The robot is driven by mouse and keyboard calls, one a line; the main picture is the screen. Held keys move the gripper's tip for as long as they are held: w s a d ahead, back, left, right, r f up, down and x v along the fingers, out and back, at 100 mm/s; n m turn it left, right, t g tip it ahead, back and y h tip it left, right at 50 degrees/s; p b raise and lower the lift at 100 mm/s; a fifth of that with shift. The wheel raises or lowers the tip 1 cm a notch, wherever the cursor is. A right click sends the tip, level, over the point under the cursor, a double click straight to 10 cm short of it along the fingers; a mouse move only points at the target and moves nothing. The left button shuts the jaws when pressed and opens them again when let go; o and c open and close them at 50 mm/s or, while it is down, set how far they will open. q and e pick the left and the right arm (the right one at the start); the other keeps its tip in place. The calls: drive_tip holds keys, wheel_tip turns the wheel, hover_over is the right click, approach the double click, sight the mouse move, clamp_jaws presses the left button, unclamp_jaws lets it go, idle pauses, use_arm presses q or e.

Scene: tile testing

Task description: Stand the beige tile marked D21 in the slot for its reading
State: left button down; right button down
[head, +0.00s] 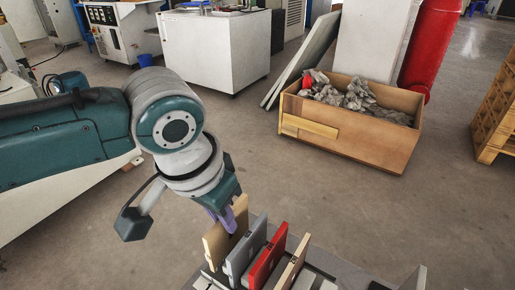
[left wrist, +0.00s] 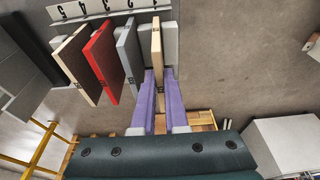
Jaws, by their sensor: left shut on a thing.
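My left gripper (head: 222,215) points down at the rack, its purple fingers shut on a beige tile (head: 225,238). In the left wrist view this tile (left wrist: 156,50) stands upright between the fingers (left wrist: 158,78), at the end of the row beside a grey tile (left wrist: 127,52). A red tile (head: 267,262) and another beige tile (head: 291,262) stand farther along the rack (head: 345,268). The marks on the tiles are too small to read. I cannot tell whether the held tile's lower edge sits in a slot. My right gripper is not in view.
The rack carries a pale strip with numbers (left wrist: 95,9), upside down in the left wrist view. A wooden crate (head: 345,145) of grey scraps stands on the floor beyond, with a red cylinder (head: 430,45) behind it. A pallet (head: 497,110) is at right.

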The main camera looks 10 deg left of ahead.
use_arm(q)
drive_tip(key=shift+b+x, duration=0.4)
drive_tip(key=shift+x, duration=0.45)
drive_tip(key=shift+s, duration=0.2)
drive_tip(key=c, duration=0.9)
unclamp_jaws()
drive_tip(key=shift+o, duration=0.2)
